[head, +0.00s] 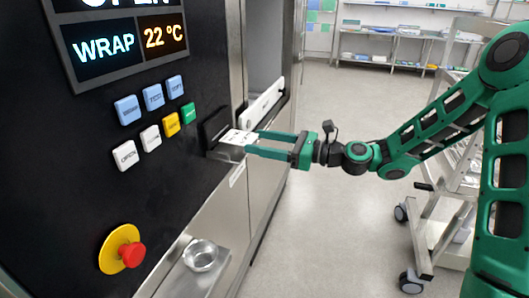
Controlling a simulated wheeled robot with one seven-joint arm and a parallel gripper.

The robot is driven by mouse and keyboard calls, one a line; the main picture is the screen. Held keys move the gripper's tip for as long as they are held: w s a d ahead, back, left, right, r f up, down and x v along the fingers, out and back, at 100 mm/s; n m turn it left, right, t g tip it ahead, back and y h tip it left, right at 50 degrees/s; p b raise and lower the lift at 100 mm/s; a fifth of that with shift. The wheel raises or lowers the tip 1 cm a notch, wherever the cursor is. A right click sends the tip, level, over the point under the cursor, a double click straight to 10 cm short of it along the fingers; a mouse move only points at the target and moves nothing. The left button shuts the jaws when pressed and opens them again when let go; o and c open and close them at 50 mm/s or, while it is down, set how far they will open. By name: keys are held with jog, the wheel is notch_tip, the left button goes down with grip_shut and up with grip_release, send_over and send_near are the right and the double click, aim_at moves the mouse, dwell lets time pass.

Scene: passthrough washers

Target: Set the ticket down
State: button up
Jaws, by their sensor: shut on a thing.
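The ticket (237,137) is a small white card with dark marks, at the dark slot (214,130) on the front of the washer panel. My green gripper (254,144) reaches in from the right and is shut on the ticket's right end. The ticket lies about flat, and its left end is close to the slot. I cannot tell whether that end is inside the slot or only in front of it.
A metal shelf (190,278) below the panel bears a round metal bowl (201,256). The panel has several coloured buttons (154,97), a red emergency knob (131,254) and a display (124,46). A wheeled rack (447,220) stands at right. The floor between is clear.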

jog(key=shift+f, duration=1.55)
jog(key=shift+f, duration=0.2)
jog(key=o, duration=1)
jog(key=v, duration=1)
jog(key=shift+s+d+r, duration=0.25)
jog(key=shift+d+r, duration=0.1)
